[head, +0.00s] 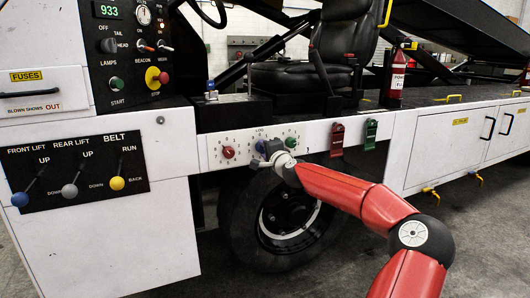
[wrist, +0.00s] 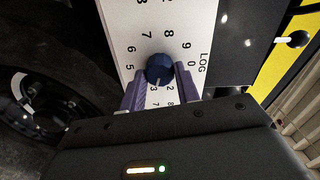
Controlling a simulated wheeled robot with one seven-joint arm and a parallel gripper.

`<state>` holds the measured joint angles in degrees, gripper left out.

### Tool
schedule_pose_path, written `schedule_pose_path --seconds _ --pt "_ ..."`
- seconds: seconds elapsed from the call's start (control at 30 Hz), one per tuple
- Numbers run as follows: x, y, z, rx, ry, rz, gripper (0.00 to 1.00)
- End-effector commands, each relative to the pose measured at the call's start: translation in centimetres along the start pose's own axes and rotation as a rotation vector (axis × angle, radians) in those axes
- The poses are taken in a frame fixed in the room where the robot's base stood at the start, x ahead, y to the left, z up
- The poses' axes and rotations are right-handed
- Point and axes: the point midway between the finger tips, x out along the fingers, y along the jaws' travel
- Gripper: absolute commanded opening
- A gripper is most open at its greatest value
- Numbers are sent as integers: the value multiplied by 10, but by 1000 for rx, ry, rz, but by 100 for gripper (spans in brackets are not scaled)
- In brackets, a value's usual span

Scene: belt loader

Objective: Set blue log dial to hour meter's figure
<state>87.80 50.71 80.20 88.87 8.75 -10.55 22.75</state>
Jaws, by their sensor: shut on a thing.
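The white log panel (head: 213,150) carries a red dial (head: 228,152), the blue dial (head: 261,146) and a green dial (head: 291,142). My gripper (wrist: 159,80) is shut on the blue dial (wrist: 159,68), with one purple finger on each side. In the wrist view, the dial's white mark points down in the picture, at or close to the 3. The 1 and 4 are hidden by the fingers.
The lift and belt levers (head: 70,190) stand on a black panel at left. A red tag (head: 337,138) and a green tag (head: 371,130) hang right of the log panel. A wheel (head: 285,225) sits below it.

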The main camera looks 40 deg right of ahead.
Motion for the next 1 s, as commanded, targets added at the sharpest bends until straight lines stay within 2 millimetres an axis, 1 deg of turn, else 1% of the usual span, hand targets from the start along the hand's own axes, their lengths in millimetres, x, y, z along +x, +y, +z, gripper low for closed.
schedule_pose_path --seconds 0.27,0.3,0.43,0.67,0.77,0.87,1.0 --pt "0 1 0 0 0 2 9" --pt "0 1 -1 0 0 2 37" --pt "0 1 0 0 0 1 54" --pt "0 0 0 -1 0 1 54" --pt "-3 1 -1 -1 1 1 54" --pt "-13 2 -2 -1 3 1 54" --pt "-37 2 -2 -1 3 2 54"
